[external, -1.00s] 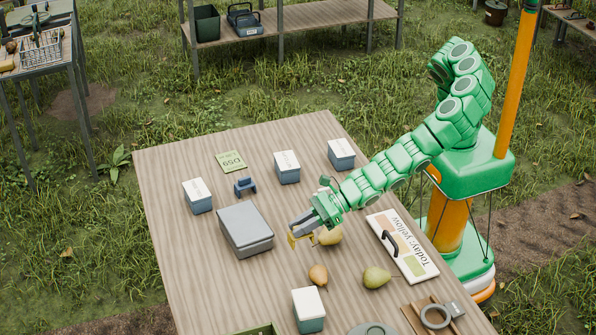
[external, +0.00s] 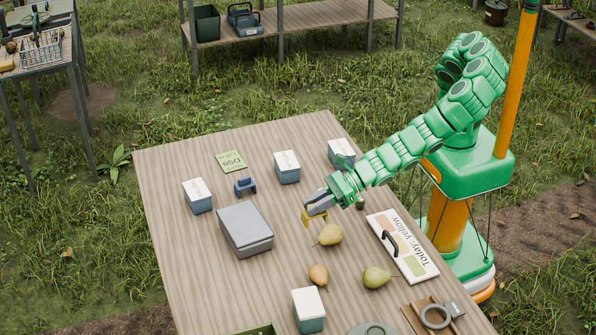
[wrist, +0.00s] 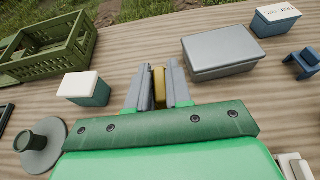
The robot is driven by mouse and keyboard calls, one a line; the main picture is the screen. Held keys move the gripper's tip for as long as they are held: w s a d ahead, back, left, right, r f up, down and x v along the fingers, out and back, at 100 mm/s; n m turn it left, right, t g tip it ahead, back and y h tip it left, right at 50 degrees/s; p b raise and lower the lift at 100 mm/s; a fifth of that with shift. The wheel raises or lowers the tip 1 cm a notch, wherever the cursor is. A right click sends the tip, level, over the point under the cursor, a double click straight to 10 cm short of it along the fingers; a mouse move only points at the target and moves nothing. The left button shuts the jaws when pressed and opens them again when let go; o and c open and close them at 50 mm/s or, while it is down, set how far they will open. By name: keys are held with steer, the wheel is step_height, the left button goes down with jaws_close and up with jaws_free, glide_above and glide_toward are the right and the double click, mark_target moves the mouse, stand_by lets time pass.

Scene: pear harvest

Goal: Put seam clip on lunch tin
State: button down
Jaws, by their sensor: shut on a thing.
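My gripper (external: 312,208) is shut on a small yellow clip (external: 314,217), which I take to be the seam clip. The clip hangs from the fingertips above the table, near a pear. In the wrist view the yellow clip (wrist: 159,86) shows between the two grey fingers (wrist: 158,92); its lower part is hidden. The lunch tin looks to be the grey, lidded flat box (external: 245,229), to the left of my gripper. The grey tin is also in the wrist view (wrist: 221,52), ahead and to the right of the fingers. Its lid is shut and bare.
A blue clip-like piece (external: 245,185) stands behind the tin. Several white-topped boxes (external: 198,196) stand around it. Pears (external: 328,234) lie in front of my gripper. A sign reading "Today: yellow" (external: 402,247) lies to the right. A green crate (wrist: 48,45) shows in the wrist view.

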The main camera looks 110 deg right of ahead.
steer(key=w+d+r+m+g+h, duration=0.1)
steer(key=d+r+m+h, duration=0.15)
steer(key=d, duration=0.45)
steer(key=w+d+r+m+h, duration=0.2)
steer(key=d+r, duration=0.2)
steer(key=d, duration=0.4)
glide_above(245, 222)
steer(key=shift+h, duration=0.25)
steer(key=shift+d+f, duration=0.1)
steer(key=shift+f, duration=4.85)
steer(key=shift+w+f, duration=0.1)
steer(key=shift+f, duration=1.4)
steer(key=shift+f, duration=0.15)
steer(key=c, duration=1)
jaws_free()
steer(key=shift+c, duration=0.2)
